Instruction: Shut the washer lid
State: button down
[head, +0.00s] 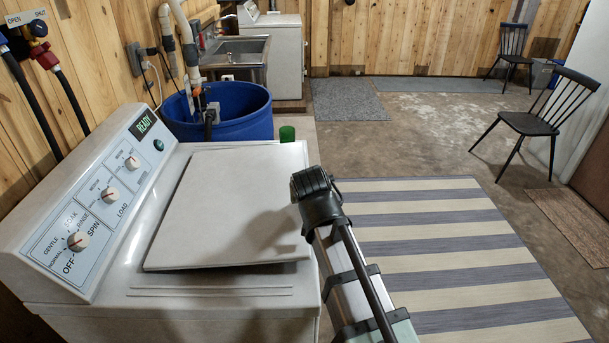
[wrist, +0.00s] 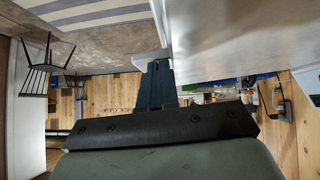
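The washer (head: 225,303) stands at the left of the head view, its control panel (head: 95,205) at its left side. Its pale lid (head: 225,190) lies nearly flat over the top. A dark gap shows along its left edge, and I cannot tell whether it is fully down. In the wrist view, which is upside down, a white washer surface, likely the lid (wrist: 235,30), fills the upper right. My gripper (wrist: 155,62) is at this surface's edge, its dark fingers together with nothing seen between them. Contact is unclear.
A blue tub (head: 235,110) with pipes stands behind the washer, and a green cup (head: 287,133) shows past the lid. A striped rug (head: 440,240) covers the floor at right. Two dark chairs (head: 535,122) stand farther right. The floor between is clear.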

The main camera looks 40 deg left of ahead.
jog(key=f, duration=0.4)
jog(key=shift+w+d+g+y, duration=0.2)
jog(key=shift+d+g+y, duration=0.05)
jog(key=shift+g+y, duration=0.05)
jog(key=shift+s+d+f+m, duration=0.1)
jog(key=shift+f+m, duration=0.2)
jog(key=shift+f, duration=0.1)
jog(key=shift+r, duration=0.65)
notch_tip(320, 180, up, 4)
jog(key=v, duration=0.9)
jog(key=shift+s+d+r, duration=0.2)
jog(key=shift+r, duration=0.05)
